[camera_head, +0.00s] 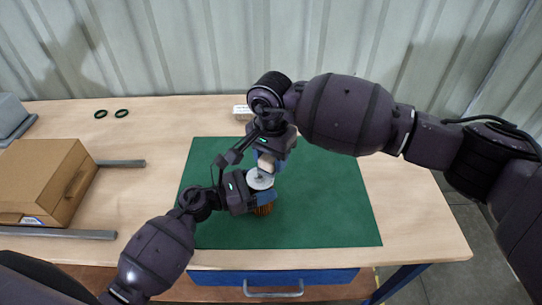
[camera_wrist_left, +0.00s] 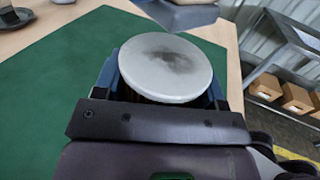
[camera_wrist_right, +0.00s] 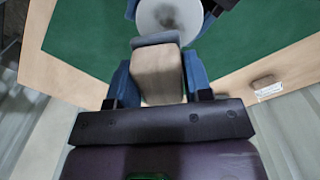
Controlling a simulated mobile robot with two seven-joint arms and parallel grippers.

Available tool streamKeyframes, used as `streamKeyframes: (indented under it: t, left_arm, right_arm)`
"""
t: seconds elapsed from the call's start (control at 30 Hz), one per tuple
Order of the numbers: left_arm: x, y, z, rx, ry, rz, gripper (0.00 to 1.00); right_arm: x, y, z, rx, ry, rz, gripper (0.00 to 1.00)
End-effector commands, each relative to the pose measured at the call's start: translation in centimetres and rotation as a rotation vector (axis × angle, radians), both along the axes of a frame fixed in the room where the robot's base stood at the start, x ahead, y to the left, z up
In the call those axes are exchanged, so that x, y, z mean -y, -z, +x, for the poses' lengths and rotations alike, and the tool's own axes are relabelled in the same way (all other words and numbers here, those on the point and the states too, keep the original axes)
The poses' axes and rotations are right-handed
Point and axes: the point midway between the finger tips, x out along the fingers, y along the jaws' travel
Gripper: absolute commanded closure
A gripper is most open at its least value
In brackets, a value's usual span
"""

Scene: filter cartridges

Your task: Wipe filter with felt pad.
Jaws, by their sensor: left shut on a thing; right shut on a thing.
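The filter (camera_head: 259,180) is an upright cylinder with brown pleated sides and a pale round end cap. My left gripper (camera_head: 262,196) is shut on it above the green mat. In the left wrist view the cap (camera_wrist_left: 165,66) faces up and has a dark smudge. My right gripper (camera_head: 271,157) is shut on the felt pad (camera_wrist_right: 156,74), a beige block with a grey layer at its far end. The pad is close to the cap, near its edge in the left wrist view (camera_wrist_left: 180,15). I cannot tell whether they touch.
A green mat (camera_head: 330,205) covers the middle of the table, its right side clear. A cardboard box (camera_head: 40,175) stands at the left among grey bars (camera_head: 120,163). Two dark green rings (camera_head: 121,113) lie at the back left. A small pale block (camera_head: 242,112) sits behind the mat.

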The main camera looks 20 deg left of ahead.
Motion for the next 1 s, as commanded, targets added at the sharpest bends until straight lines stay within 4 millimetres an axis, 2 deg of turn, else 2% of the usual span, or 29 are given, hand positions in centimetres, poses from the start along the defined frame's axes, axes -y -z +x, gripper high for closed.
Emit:
streamKeyframes:
  t: [1.0]
  left_arm:
    - [0.0,0.0,0.0,0.001,0.000,-0.001,0.60]
  right_arm:
    - [0.0,1.3,0.0,0.000,0.000,0.000,0.73]
